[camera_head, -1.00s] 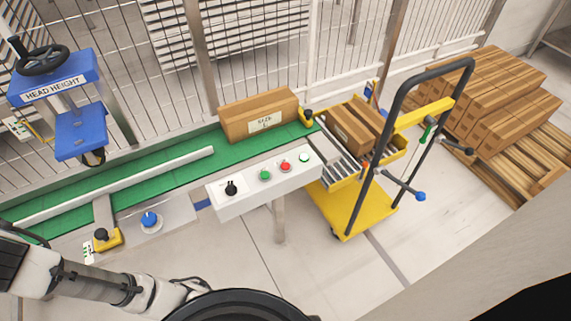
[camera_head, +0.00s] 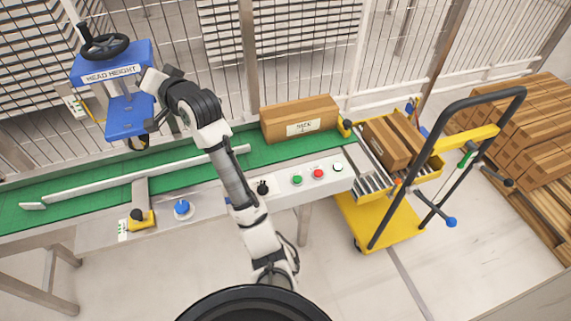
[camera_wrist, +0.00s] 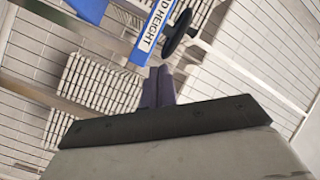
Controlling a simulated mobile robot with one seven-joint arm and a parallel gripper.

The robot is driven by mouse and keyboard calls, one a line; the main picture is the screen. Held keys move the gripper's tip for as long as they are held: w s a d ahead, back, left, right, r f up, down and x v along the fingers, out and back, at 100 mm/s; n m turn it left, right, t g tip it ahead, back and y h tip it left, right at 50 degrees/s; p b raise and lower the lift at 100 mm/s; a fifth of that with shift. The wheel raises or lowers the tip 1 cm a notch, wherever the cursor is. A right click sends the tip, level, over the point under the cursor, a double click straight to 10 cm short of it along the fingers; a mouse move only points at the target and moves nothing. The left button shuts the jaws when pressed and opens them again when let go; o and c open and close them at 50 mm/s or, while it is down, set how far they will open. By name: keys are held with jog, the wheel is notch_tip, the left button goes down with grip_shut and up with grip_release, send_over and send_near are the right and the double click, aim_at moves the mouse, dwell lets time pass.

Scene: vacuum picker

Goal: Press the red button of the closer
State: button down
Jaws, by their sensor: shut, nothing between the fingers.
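The closer is the machine with a green belt (camera_head: 80,200) and a blue head (camera_head: 112,62) marked HEAD HEIGHT. In the wrist view, my gripper (camera_wrist: 160,68) is shut and empty, pointing toward the blue head (camera_wrist: 140,45). It is well up and left of the red button.
A black knob (camera_head: 262,187) is at the panel's left, close to my forearm. A carton (camera_head: 300,120) lies on the belt behind the panel. A yellow cart (camera_head: 385,222) with boxes stands at the right. A wire fence runs behind. The floor before the panel is clear.

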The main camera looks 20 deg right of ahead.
jog(key=w+d+f+m+g+h, duration=0.1)
jog(key=d+f+m, duration=0.1)
jog(key=d+f, duration=0.3)
jog(key=w+d+f+m+g+h, duration=0.1)
jog(key=d+f+m, duration=0.1)
jog(key=d, duration=0.5)
jog(key=m+g+p, duration=0.2)
jog(key=m+g, duration=0.4)
jog(key=m, duration=0.5)
send_over(322, 174)
notch_tip(322, 174, down, 14)
jog(key=shift+f, duration=0.15)
jog(key=shift+f+n, duration=0.1)
jog(key=shift+n, duration=0.2)
notch_tip(322, 174, down, 7)
jog(key=b, duration=0.9)
jog(key=shift+f, duration=0.8)
jog(key=shift+f+p, duration=0.2)
jog(key=shift+p, duration=0.2)
